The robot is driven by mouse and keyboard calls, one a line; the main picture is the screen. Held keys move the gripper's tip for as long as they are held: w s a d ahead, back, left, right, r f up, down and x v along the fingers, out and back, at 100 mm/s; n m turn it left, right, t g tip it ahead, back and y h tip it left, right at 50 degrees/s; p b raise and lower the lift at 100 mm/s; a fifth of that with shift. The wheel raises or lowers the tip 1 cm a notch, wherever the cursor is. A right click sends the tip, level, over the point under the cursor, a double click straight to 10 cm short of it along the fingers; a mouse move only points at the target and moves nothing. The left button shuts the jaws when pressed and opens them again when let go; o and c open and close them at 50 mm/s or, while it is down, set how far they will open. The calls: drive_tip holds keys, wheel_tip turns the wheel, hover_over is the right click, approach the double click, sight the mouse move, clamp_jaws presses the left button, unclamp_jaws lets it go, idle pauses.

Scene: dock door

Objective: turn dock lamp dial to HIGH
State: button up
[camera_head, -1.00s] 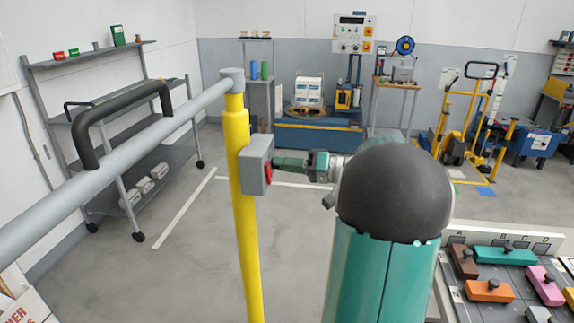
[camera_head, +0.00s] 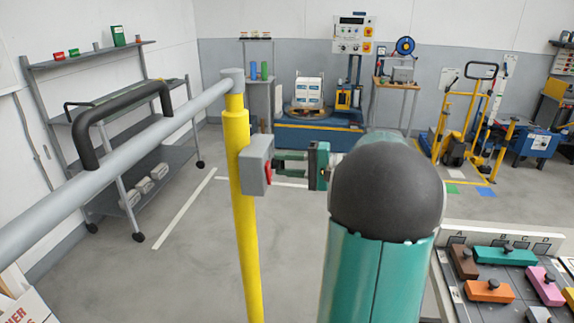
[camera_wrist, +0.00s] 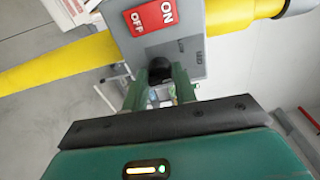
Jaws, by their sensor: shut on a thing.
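A grey box (camera_head: 256,164) is fixed to the yellow post; it also shows in the wrist view (camera_wrist: 190,50). It carries a red part lettered ON and OFF (camera_wrist: 151,17). A dark round knob (camera_wrist: 160,68) stands out from its face. My gripper (camera_head: 282,163) reaches the right side of the box. In the wrist view my gripper (camera_wrist: 160,82) is shut on the knob, one finger at each side. The fingers cover part of the knob and the face around it. The dial's setting and any HIGH mark cannot be made out.
The yellow post (camera_head: 240,220) stands upright below a grey rail (camera_head: 160,135) with a black handle (camera_head: 88,140). A panel with coloured blocks (camera_head: 500,285) lies at the lower right. A shelf rack (camera_head: 130,170) stands at the left. The floor behind the post is partly clear.

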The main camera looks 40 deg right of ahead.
drive_tip(key=m, duration=1.1)
drive_tip(key=shift+d+r+m+g+y, duration=0.15)
drive_tip(key=shift+r+m+g+y, duration=0.05)
drive_tip(key=shift+m+g+y, duration=0.2)
idle(0.3)
drive_tip(key=o, duration=0.9)
drive_tip(key=shift+w, duration=0.1)
drive_tip(key=shift+o, duration=0.2)
drive_tip(key=shift+f, duration=0.1)
drive_tip(key=v, duration=1.4)
